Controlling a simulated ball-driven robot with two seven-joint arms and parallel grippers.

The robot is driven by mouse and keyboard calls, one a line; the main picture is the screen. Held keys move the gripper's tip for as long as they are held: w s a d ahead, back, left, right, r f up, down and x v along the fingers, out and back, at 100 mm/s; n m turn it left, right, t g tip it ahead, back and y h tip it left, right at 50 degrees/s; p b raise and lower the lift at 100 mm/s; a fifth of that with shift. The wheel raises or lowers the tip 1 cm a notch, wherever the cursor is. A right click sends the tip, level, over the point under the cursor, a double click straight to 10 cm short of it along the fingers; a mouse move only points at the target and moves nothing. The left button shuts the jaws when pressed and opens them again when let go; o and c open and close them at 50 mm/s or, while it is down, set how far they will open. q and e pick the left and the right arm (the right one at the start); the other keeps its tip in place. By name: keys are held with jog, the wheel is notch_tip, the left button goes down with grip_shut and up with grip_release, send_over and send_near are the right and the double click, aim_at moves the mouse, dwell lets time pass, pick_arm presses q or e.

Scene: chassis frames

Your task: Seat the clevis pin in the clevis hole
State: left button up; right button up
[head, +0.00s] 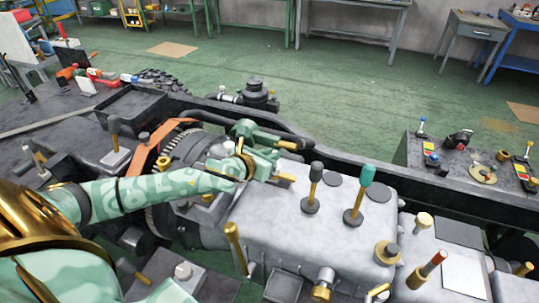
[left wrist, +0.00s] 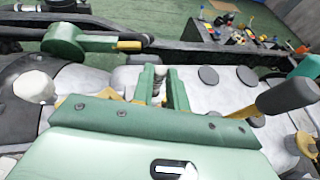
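My left gripper (head: 268,166) is low over the pale grey casing, beside a green lever with a brass end. In the left wrist view its two green fingers (left wrist: 162,82) stand apart. A small grey ringed, pin-like piece (left wrist: 160,88) shows between them. I cannot tell whether the fingers touch it or whether it is the clevis pin. The green lever with a round hub (left wrist: 64,42) and brass end (left wrist: 130,45) lies just beyond the fingers. I cannot make out the clevis hole. My right gripper is not in view.
The casing carries a black-knobbed lever (head: 316,172) and a teal-knobbed lever (head: 366,177) right of my gripper. A dark frame rail (head: 350,160) runs behind. A dark tray (head: 128,104) is at the left. A parts table (head: 412,150) stands at the right. The green floor beyond is mostly clear.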

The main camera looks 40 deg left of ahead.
pick_arm(q)
jog(key=o, duration=0.4)
jog(key=p+v, duration=0.3)
jog(key=v, duration=0.9)
jog(key=shift+r, duration=0.15)
